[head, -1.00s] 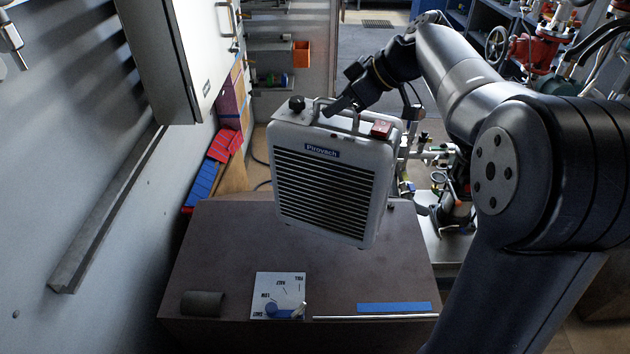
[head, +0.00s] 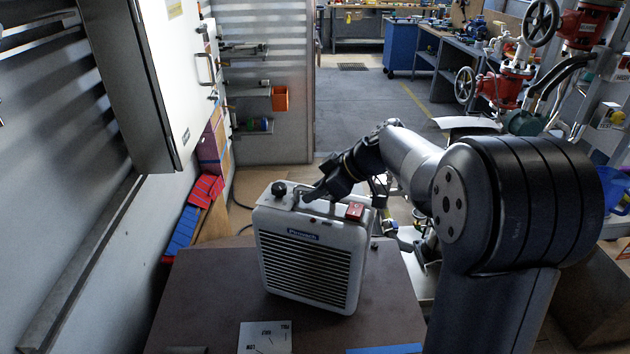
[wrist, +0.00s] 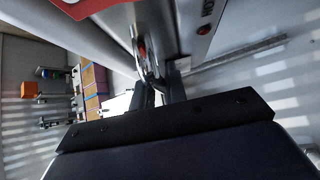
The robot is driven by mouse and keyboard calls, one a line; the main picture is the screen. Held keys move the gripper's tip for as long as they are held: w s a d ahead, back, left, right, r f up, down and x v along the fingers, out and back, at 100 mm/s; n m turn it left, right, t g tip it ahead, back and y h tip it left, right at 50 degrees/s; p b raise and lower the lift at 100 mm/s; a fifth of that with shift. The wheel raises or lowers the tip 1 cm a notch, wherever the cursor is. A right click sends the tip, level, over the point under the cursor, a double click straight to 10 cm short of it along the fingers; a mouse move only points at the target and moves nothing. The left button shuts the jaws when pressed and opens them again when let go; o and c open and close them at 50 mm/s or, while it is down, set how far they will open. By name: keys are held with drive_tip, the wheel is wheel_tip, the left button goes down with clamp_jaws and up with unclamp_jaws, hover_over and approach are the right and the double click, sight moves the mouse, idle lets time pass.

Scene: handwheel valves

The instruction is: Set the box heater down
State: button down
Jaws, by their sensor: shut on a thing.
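The box heater (head: 305,262) is a pale box with a dark slatted grille, a black knob and a red switch on top. It stands about upright over the brown bench top (head: 210,290), at the middle of the head view. My gripper (head: 312,194) is shut on its top handle. In the wrist view the jaws (wrist: 160,92) close around the handle bar, beside the heater's top. Whether the heater's base touches the bench top is hard to tell.
A white card with marks (head: 265,338) lies on the bench in front of the heater. A blue strip (head: 385,349) lies at the front right. A wall cabinet (head: 165,80) hangs at the left. Red valves (head: 500,88) stand at the back right. Bare bench shows left and right of the heater.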

drive_tip(key=shift+r, duration=0.1)
drive_tip(key=c, duration=1.8)
unclamp_jaws()
drive_tip(key=shift+c, duration=0.2)
drive_tip(key=o, duration=0.4)
drive_tip(key=v, duration=1.2)
drive_tip(key=shift+b, duration=0.4)
drive_tip(key=shift+s+d, duration=0.1)
